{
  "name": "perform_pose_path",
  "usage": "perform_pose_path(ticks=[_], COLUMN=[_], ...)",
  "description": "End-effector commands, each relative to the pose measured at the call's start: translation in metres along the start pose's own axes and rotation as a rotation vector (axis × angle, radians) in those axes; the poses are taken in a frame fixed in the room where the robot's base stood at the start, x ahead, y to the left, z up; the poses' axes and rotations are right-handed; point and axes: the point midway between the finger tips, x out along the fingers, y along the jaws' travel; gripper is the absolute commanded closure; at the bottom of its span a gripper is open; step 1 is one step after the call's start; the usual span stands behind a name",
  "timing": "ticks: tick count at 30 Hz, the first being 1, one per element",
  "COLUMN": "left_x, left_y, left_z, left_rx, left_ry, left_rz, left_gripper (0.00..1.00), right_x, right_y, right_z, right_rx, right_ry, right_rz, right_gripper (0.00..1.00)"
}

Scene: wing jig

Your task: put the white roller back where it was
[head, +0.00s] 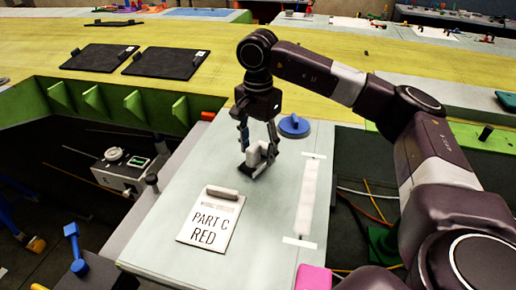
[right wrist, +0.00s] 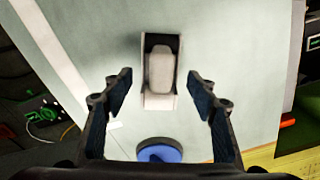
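The white roller (head: 262,152) is a small pale block-like piece on a dark-edged base, on the pale grey table (head: 165,212). In the right wrist view the roller (right wrist: 160,70) lies lengthwise on its base, centred ahead of the fingers. My right gripper (head: 259,146) points down over it, one finger to each side. In the right wrist view the gripper (right wrist: 160,78) is open, with clear gaps between its fingers and the roller. I cannot tell how high the fingertips are above the table. My left gripper is not in view.
A blue round piece (head: 294,126) sits just behind the roller. A white taped strip (head: 310,195) lies to the right. A pink piece (head: 313,278) is at the front edge.

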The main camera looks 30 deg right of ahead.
Motion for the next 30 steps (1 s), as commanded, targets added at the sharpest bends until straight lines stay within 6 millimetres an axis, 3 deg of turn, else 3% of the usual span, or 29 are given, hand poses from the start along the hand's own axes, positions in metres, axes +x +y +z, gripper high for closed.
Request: perform_pose_path(ticks=[11,19,24,30], left_x=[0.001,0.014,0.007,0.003], left_y=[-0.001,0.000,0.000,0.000], left_z=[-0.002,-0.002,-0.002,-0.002], left_rx=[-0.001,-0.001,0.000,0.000], left_ry=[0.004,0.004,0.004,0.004], left_rz=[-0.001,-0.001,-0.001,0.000], left_gripper=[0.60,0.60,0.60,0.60], right_x=[-0.010,-0.066,-0.103,-0.120], right_y=[-0.001,-0.002,-0.001,0.000], right_z=[0.000,0.001,0.000,0.000], right_rx=[0.000,-0.001,0.000,0.000], right_ry=[0.000,0.000,0.002,0.001], right_rz=[-0.002,-0.007,-0.003,0.000], right_gripper=[0.47,0.47,0.47,0.47])
